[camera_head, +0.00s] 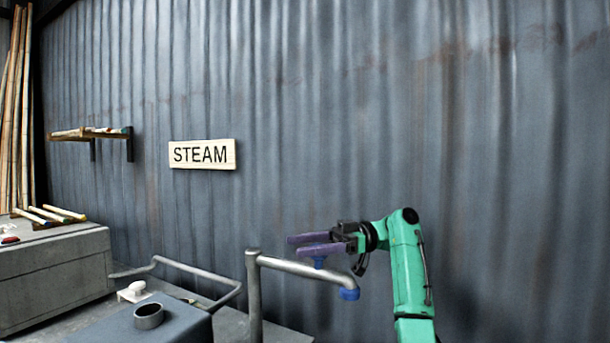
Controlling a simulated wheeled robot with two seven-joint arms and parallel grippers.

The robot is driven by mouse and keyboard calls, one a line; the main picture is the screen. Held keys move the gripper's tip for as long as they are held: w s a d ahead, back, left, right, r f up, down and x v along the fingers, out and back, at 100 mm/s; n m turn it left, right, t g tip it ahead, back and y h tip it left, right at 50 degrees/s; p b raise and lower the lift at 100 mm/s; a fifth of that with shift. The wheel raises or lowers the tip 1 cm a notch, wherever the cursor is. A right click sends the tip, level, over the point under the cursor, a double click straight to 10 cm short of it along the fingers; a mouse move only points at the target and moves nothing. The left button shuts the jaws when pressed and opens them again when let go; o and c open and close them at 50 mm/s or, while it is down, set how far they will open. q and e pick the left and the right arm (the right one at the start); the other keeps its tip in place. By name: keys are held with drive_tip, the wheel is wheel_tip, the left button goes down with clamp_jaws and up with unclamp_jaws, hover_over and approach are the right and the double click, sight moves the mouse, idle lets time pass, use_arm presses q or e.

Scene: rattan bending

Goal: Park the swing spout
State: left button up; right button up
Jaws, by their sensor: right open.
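The swing spout is a grey pipe (254,300) that stands upright at the lower middle. Its arm (290,265) reaches right and bends down to a blue tip (349,294). A small blue knob (318,262) stands on the spout's arm. My right gripper (298,245) comes in from the right, with two purple fingers pointing left. It is open, with its fingers at the top of the knob. I cannot tell whether they touch it. My left gripper is not in view.
A blue-grey box with a round metal collar (148,316) is in front left. A bent grey rail (195,270) and a white fitting (134,291) are behind it. A grey chest (55,275) stands left. A STEAM sign (202,154) hangs on the corrugated wall.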

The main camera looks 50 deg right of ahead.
wheel_tip(320, 180, up, 18)
drive_tip(key=p, duration=0.8)
drive_tip(key=shift+f, duration=0.1)
